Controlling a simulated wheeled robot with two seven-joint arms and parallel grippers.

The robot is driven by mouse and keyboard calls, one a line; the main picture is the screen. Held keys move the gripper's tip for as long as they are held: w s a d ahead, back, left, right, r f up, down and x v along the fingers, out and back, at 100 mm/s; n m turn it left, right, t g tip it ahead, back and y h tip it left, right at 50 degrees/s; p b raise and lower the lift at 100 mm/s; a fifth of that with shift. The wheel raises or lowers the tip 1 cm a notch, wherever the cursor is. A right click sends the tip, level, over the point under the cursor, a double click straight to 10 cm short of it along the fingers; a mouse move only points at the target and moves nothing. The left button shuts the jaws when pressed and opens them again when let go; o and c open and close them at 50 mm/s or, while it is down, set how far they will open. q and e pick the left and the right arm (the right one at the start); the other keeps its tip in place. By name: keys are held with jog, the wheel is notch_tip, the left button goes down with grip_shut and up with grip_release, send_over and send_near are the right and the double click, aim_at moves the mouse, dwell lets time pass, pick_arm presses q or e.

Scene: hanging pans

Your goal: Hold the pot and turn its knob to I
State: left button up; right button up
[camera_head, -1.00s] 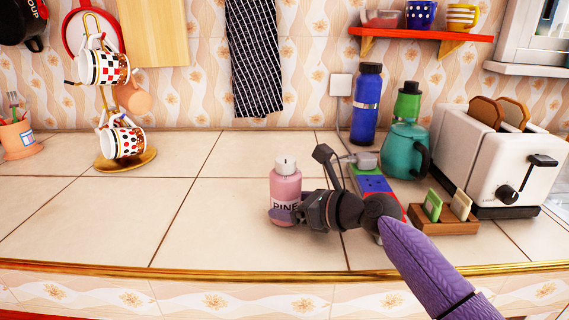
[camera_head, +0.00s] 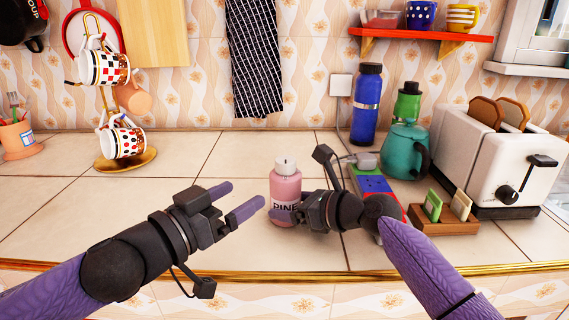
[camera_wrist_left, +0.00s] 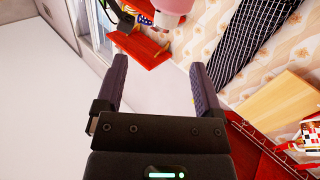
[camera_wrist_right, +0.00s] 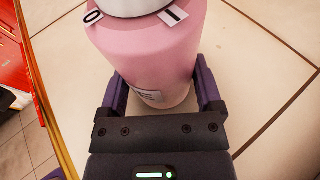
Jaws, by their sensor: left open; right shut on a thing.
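The pink pot (camera_head: 286,187) stands upright on the counter, with a white knob (camera_head: 286,164) on top. In the right wrist view the pot's body (camera_wrist_right: 150,55) shows labels reading 0 and I beside the white knob (camera_wrist_right: 133,6). My right gripper (camera_head: 288,216) is shut on the pot's lower body. My left gripper (camera_head: 238,198) is open and empty, left of the pot and apart from it. In the left wrist view part of the pot (camera_wrist_left: 172,8) shows at the top, beyond the open fingers. The knob's exact pointing is not clear.
A mug stand (camera_head: 127,160) is at the left. The counter between stand and pot is clear.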

aim_at(279, 168)
pick_arm(q)
jog(key=shift+m+y, duration=0.4)
jog(key=shift+y, duration=0.1)
jog(key=x, duration=1.2)
jog(key=shift+w+a+r, duration=0.15)
jog(key=shift+w+r, duration=0.05)
jog(key=shift+r, duration=0.15)
grip_shut()
